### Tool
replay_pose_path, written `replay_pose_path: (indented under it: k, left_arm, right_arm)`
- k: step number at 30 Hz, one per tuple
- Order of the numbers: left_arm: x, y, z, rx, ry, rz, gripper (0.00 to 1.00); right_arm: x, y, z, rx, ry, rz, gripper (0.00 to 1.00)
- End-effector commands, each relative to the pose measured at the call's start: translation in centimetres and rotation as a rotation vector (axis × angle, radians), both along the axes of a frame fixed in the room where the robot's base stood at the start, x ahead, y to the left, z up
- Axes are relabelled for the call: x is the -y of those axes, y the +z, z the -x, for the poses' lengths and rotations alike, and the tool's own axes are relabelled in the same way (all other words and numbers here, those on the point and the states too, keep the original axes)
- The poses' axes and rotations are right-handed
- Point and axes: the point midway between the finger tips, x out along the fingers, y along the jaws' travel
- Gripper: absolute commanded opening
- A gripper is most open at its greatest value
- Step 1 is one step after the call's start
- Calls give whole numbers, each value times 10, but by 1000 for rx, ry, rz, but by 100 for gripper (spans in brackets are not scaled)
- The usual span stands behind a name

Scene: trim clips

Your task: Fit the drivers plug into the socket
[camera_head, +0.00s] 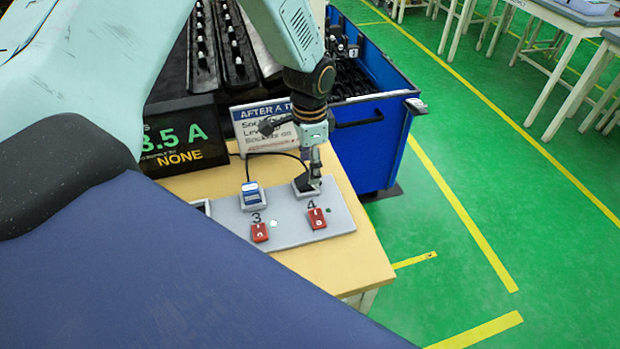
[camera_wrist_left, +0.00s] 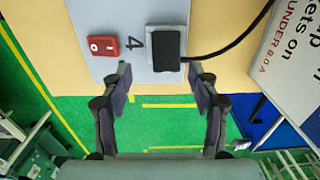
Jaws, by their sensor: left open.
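A grey socket panel (camera_head: 285,236) lies on the wooden bench, with positions marked 3 and 4. A black plug (camera_wrist_left: 168,48) with a black cord sits over the pale square socket at position 4 (camera_wrist_left: 150,62); I cannot tell how deep it is. My left gripper (camera_head: 311,184) points down at position 4 and hides most of it in the head view. In the left wrist view its two fingers (camera_wrist_left: 160,82) are apart, with nothing between the tips and the plug just beyond them. A blue-and-white plug-like piece (camera_head: 252,195) stands at position 3. My right gripper is not in view.
Behind stand a white sign (camera_head: 262,125), a black display (camera_head: 180,140) and a blue bin (camera_head: 365,150).

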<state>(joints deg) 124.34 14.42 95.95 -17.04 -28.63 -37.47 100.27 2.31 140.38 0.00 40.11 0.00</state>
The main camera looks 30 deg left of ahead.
Motion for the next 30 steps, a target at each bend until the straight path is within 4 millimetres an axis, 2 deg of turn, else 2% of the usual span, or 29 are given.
replay_pose_path:
  k: [10, 19, 30]
  left_arm:
    - [-4, -43, -6, -1, -2, -1, 60]
    - [-5, -47, -8, 1, 0, -1, 60]
    - [-5, -47, -8, 1, 0, -1, 30]
  right_arm:
    - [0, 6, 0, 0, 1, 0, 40]
    - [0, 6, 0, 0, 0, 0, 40]
    - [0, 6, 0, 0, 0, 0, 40]
